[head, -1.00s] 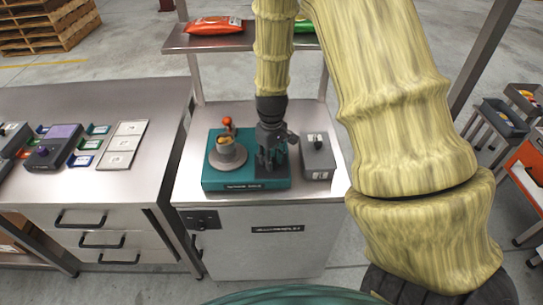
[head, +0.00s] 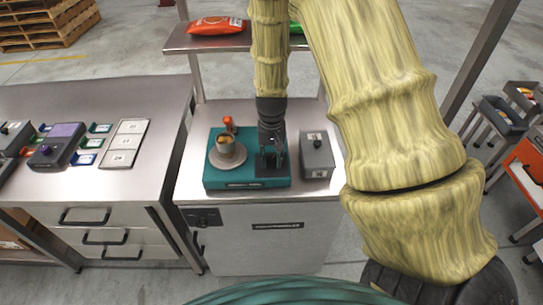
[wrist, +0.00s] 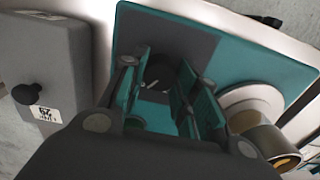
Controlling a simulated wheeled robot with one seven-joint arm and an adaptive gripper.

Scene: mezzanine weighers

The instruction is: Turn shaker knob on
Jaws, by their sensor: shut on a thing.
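The shaker (head: 245,184) is a teal machine on the steel cabinet top, with a cup on a round plate at its left. My gripper (head: 272,160) points down over the dark panel at its right side. In the wrist view a dark round knob (wrist: 158,70) with a short white mark sits on that panel, between the fingers of my gripper (wrist: 162,95). The fingers are shut on the knob, one on each side. The arm and fingers hide the knob in the head view.
A grey box (head: 316,157) with a black knob stands close right of the shaker; it also shows in the wrist view (wrist: 52,75). The cup (wrist: 268,142) stands close on the other side. A shelf (head: 225,42) with bags is behind the arm.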

